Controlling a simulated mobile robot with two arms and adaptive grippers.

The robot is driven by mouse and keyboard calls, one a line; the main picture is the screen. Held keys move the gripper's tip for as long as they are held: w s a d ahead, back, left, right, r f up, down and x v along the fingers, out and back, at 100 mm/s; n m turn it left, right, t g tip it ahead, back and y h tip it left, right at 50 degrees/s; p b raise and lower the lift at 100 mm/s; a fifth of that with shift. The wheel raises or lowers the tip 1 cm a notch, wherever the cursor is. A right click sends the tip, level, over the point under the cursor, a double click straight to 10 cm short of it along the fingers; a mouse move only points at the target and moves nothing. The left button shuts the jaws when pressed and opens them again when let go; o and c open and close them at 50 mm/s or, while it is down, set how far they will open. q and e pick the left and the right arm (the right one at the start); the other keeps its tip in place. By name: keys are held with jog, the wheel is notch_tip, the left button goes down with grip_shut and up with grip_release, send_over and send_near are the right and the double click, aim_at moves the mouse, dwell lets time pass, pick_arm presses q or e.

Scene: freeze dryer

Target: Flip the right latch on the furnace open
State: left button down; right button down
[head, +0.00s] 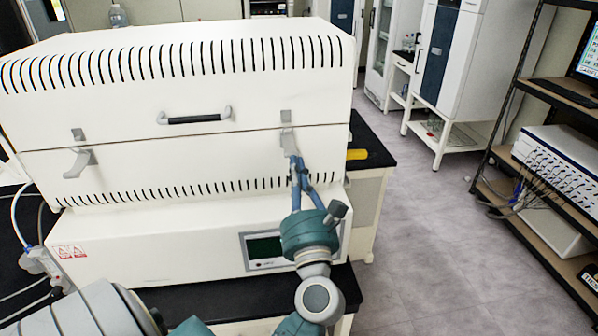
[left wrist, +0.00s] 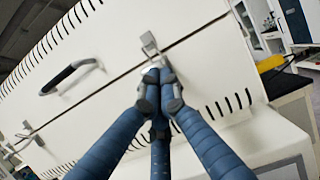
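The white furnace (head: 150,135) stands on a black-topped bench. Its right latch (head: 288,142) is a small grey piece across the seam between lid and body; it also shows in the left wrist view (left wrist: 149,43). The left latch (head: 79,161) hangs on the same seam. My left gripper (head: 297,163) is at the right latch from below. In the left wrist view its blue fingers (left wrist: 158,82) come together around the latch's lower end, which they mostly hide. My right gripper is not in view.
A black lid handle (head: 194,119) is between the latches. A display panel (head: 264,250) is low on the furnace front, beside my left arm. A yellow object (head: 357,154) lies on the bench right of the furnace. Open floor (head: 440,230) and a shelf rack are further right.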

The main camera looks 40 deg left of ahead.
pick_arm(q)
jog(key=shift+s+a+r, duration=0.1)
jog(key=shift+a+r, duration=0.15)
jog(key=shift+r, duration=0.4)
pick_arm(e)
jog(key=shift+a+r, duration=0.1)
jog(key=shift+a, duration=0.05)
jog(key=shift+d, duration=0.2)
pick_arm(q)
jog(key=f+v, duration=0.1)
jog(key=v, duration=1.1)
jog(key=shift+d, duration=0.2)
jog(key=shift+f, duration=0.1)
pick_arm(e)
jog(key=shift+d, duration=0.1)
